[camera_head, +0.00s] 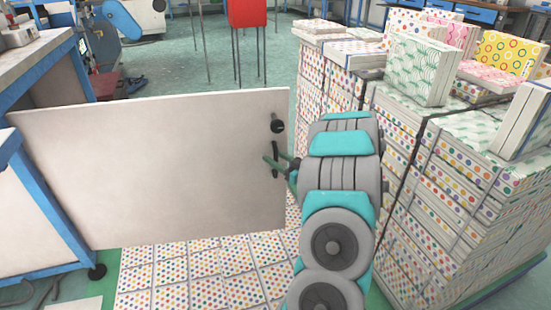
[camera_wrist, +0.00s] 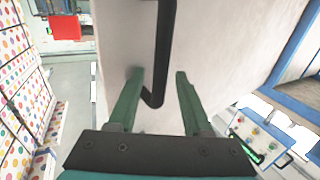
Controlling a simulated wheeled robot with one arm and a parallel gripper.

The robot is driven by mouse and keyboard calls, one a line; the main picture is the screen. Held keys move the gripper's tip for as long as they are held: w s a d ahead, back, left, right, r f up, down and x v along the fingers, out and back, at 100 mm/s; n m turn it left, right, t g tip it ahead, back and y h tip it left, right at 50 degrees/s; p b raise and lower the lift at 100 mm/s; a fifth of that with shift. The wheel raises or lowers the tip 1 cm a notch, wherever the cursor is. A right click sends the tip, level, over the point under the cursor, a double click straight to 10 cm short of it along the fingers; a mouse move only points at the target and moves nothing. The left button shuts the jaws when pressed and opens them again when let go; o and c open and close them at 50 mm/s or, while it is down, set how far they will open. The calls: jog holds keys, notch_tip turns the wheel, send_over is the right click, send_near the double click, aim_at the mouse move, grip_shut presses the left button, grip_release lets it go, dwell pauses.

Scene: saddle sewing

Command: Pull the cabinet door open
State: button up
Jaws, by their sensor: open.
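The cabinet door (camera_head: 150,165) is a large pale panel. It stands swung out to the right from the blue-framed cabinet (camera_head: 70,215) at the left of the head view. My gripper (camera_head: 272,160) is at the handle, coming from the right. In the wrist view, the handle (camera_wrist: 164,40) runs down between the two open green fingers (camera_wrist: 158,76), its bent lower end between them. The fingers are apart and not closed on it.
Tall stacks of dotted boxes (camera_head: 450,190) stand close to the right of my arm. A dotted tiled surface (camera_head: 200,275) lies below the door. A red object on thin legs (camera_head: 247,12) stands behind the door. Green floor (camera_head: 180,70) is open beyond it.

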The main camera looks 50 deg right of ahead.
jog(key=s, duration=0.7)
jog(key=shift+s+a+b, duration=0.25)
jog(key=shift+s+b, duration=0.1)
jog(key=shift+s, duration=0.05)
dwell(0.3)
